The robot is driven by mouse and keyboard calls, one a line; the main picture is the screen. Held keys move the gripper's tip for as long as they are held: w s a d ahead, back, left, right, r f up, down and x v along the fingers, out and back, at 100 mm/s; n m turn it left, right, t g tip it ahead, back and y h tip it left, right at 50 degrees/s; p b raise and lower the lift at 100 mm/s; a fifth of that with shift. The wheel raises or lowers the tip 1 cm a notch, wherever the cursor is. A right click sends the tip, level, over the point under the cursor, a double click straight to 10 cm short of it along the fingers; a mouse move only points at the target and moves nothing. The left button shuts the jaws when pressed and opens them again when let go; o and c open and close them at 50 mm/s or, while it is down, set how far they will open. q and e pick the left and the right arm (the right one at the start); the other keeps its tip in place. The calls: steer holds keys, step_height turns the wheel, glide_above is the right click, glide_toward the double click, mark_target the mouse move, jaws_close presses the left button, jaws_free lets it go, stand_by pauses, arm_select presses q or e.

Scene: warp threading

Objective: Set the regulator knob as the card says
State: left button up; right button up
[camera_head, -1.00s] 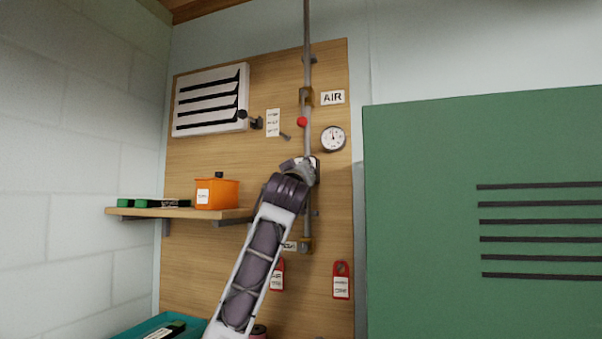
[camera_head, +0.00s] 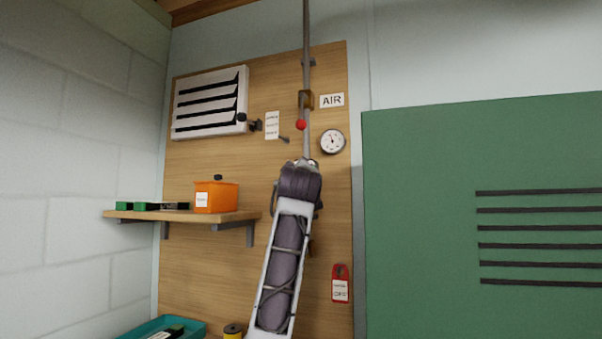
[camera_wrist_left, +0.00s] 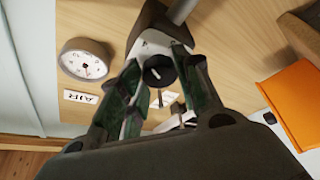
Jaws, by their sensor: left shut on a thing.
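The black regulator knob (camera_wrist_left: 158,71) with a white pointer mark shows in the left wrist view, between the fingers of my left gripper (camera_wrist_left: 160,88), which is shut on it. In the head view my left gripper (camera_head: 304,166) is at the vertical pipe, and my wrist hides the knob. A round white gauge (camera_head: 332,141) is just right of the pipe and also shows in the left wrist view (camera_wrist_left: 84,60). A white card (camera_head: 272,125) with several lines of print is left of the pipe; its text is too small to read. My right gripper is not in view.
An AIR sign (camera_head: 332,100) and a red ball (camera_head: 301,125) are above my gripper. A shelf (camera_head: 185,216) with an orange box (camera_head: 216,197) is at left. A red tag (camera_head: 340,284) hangs below right. A green panel (camera_head: 430,210) stands at right.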

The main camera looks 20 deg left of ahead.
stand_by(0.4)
arm_select(q)
steer(key=o, duration=1)
steer(key=shift+s, duration=0.2)
steer(key=v, duration=1.1)
steer(key=shift+s+d+f, duration=0.15)
steer(key=shift+s, duration=0.1)
